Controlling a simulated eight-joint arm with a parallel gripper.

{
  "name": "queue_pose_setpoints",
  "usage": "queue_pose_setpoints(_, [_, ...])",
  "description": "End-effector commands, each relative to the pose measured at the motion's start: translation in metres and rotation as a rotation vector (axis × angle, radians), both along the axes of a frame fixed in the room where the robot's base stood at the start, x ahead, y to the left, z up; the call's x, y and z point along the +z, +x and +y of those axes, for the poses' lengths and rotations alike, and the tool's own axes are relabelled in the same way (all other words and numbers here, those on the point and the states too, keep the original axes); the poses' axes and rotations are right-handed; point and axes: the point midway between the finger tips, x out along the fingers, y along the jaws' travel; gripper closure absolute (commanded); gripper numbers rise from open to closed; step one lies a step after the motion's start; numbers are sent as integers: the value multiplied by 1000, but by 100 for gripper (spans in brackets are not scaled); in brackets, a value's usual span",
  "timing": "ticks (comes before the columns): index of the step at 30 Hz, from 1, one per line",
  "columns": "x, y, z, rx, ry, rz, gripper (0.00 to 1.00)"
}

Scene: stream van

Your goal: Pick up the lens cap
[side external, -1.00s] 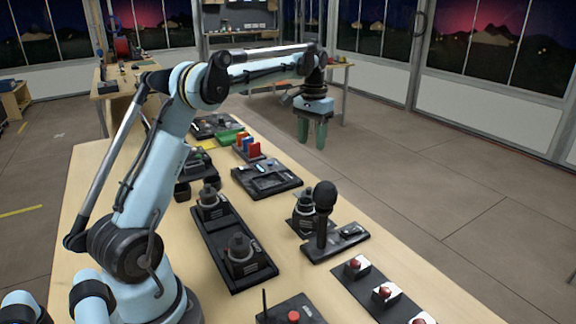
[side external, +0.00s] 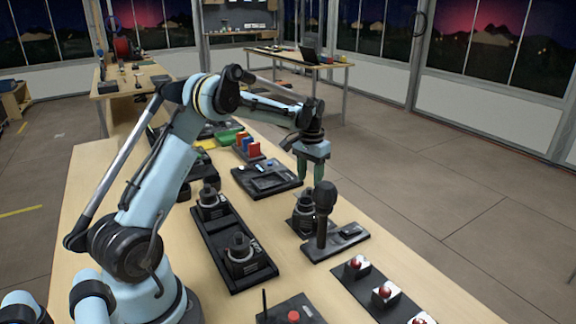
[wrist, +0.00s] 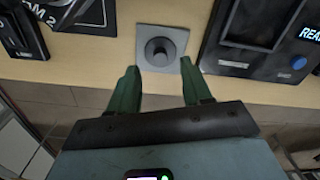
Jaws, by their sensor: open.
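In the wrist view a dark round knob-like piece (wrist: 160,50), which looks like the lens cap, sits on a small grey square plate (wrist: 145,35) near the table edge. My gripper (wrist: 159,70) is open, its two green fingers apart and empty. In the picture, the fingertips lie just below the dark piece, one toward each side of it. In the side external view my gripper (side external: 310,176) hangs pointing down over the table's right side, behind the microphone. I cannot make out the lens cap there.
A black device with a blue button (wrist: 298,63) lies right of the plate, and a black base marked "CAM 2" (wrist: 95,15) lies left. In the side external view an upright microphone (side external: 324,200) stands in front of my gripper. Bare table surrounds the plate.

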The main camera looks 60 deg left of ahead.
Motion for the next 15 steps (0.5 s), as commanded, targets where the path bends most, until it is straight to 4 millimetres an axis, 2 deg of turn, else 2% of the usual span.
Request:
queue_pose_setpoints(3, [-19, 0, 1, 0, 0, 0, 51])
queue_pose_setpoints(6, [-29, -1, 1, 0, 0, 0, 51])
queue_pose_setpoints(15, [-34, -1, 1, 0, 0, 0, 51])
